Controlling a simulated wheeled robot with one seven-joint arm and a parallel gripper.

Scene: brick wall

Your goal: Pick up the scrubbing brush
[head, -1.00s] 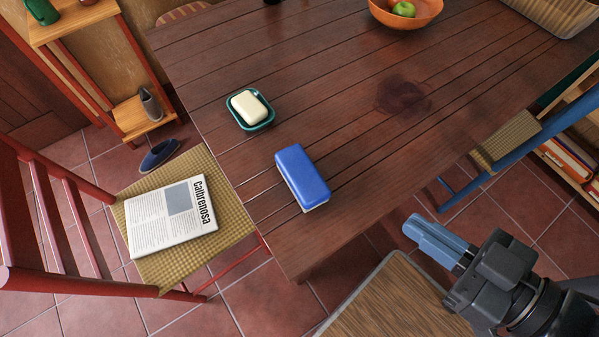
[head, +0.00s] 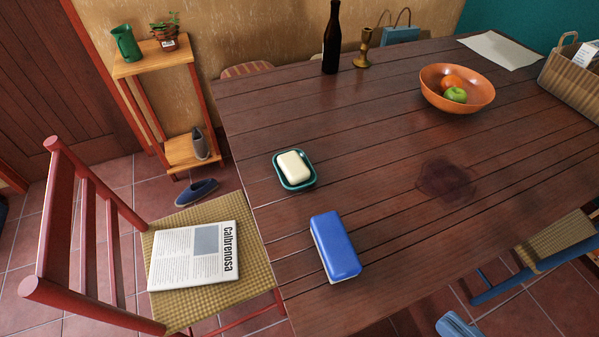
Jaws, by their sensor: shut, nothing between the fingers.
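The scrubbing brush is most likely the blue block (head: 335,245) lying on the dark wooden table (head: 350,120), near its front left edge. It has a rounded blue top and a thin pale underside. Only the blue-grey fingertips of my gripper (head: 458,325) show at the bottom edge, right of the blue block and well apart from it. They are together with nothing between them. The rest of my gripper is out of the picture.
A teal dish (head: 309,184) with a cream soap bar (head: 294,166) sits behind the block. An orange fruit bowl (head: 440,98), dark bottle (head: 331,40) and basket (head: 570,88) stand farther back. A dark stain (head: 446,180) marks otherwise clear tabletop. Chairs flank the table.

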